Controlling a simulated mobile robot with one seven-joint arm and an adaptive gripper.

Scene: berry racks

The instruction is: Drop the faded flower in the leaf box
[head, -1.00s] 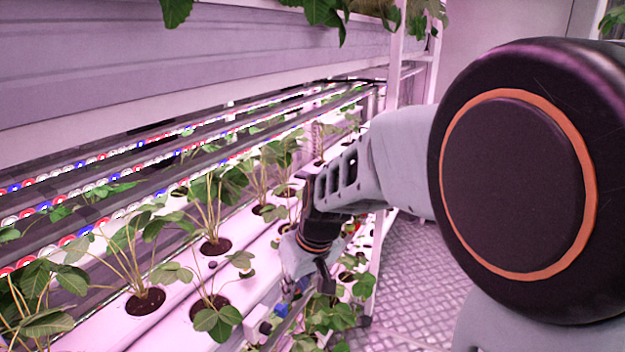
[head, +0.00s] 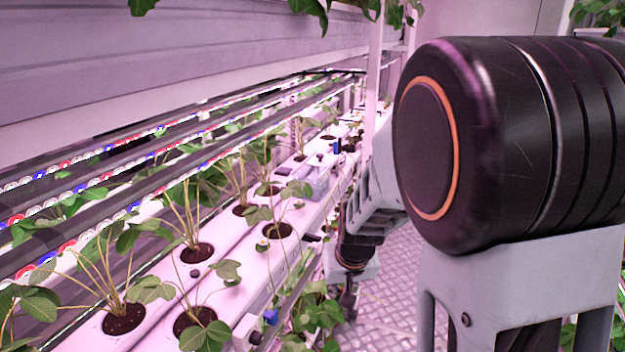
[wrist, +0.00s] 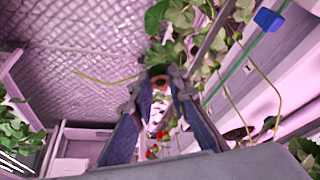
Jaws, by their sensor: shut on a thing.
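My gripper (wrist: 160,88) is shut on a small brownish thing (wrist: 158,82), which looks like the faded flower. A thin yellow-green stem (wrist: 105,80) runs left from it. In the head view my gripper (head: 349,300) hangs low over the aisle beside the rack's edge; its fingertips and the flower are too small to make out there. A pale open box (wrist: 75,148) stands low at the left in the wrist view, apart from the gripper; it may be the leaf box, but I cannot tell for certain.
Potted strawberry plants stand in white gutters (head: 150,290) along the left. A clear container (head: 312,180) sits on the gutters. Leaves and stems hang near my gripper at the right of the wrist view. Textured metal floor (head: 400,290) lies open in the aisle.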

